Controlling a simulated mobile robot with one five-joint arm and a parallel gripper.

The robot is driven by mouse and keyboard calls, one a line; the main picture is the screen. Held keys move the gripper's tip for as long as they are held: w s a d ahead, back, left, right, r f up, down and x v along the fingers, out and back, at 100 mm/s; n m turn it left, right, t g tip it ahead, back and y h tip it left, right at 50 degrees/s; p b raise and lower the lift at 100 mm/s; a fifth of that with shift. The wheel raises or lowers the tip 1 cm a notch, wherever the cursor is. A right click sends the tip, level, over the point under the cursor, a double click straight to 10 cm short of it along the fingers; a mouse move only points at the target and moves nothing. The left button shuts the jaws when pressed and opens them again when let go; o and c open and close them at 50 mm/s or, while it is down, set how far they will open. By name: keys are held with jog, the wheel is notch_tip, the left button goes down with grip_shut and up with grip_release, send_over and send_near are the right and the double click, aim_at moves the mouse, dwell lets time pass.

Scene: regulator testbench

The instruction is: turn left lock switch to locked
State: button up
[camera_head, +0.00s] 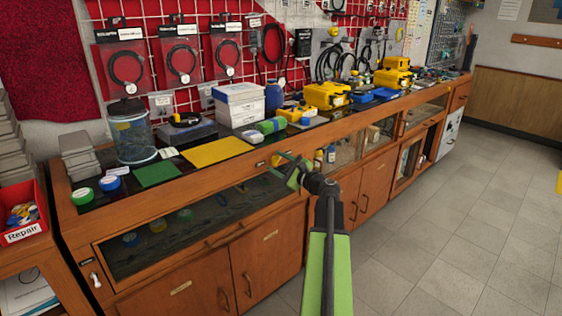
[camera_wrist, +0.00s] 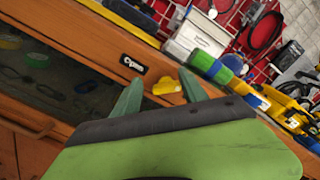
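A yellow switch (camera_wrist: 168,87) sits on the wooden front rail of the counter, just right of a black label reading "Open" (camera_wrist: 131,64). The label also shows small in the head view (camera_head: 260,164). My gripper (camera_wrist: 161,75) is open, its two green fingers apart, with the switch seen between them. The frames do not clearly show whether the fingers touch it. In the head view my gripper (camera_head: 289,166) is at the counter's front edge. No "locked" marking is readable.
The wooden counter (camera_head: 110,222) has a glass-fronted display case (camera_head: 180,222) below. A white fitting (camera_head: 96,281) is at the left end. Floor (camera_head: 440,215) at right is clear.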

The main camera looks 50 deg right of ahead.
jog(key=shift+s+d+f+h, duration=0.15)
jog(key=shift+d+h, duration=0.1)
jog(key=shift+d, duration=0.2)
jog(key=shift+s+d+f+h, duration=0.15)
jog(key=shift+d+h, duration=0.1)
jog(key=shift+d, duration=0.15)
jog(key=s+a, duration=0.2)
jog(key=s, duration=1.4)
jog(key=shift+s+a+r+y, duration=0.2)
jog(key=shift+s+y, duration=0.1)
jog(key=shift+s, duration=0.1)
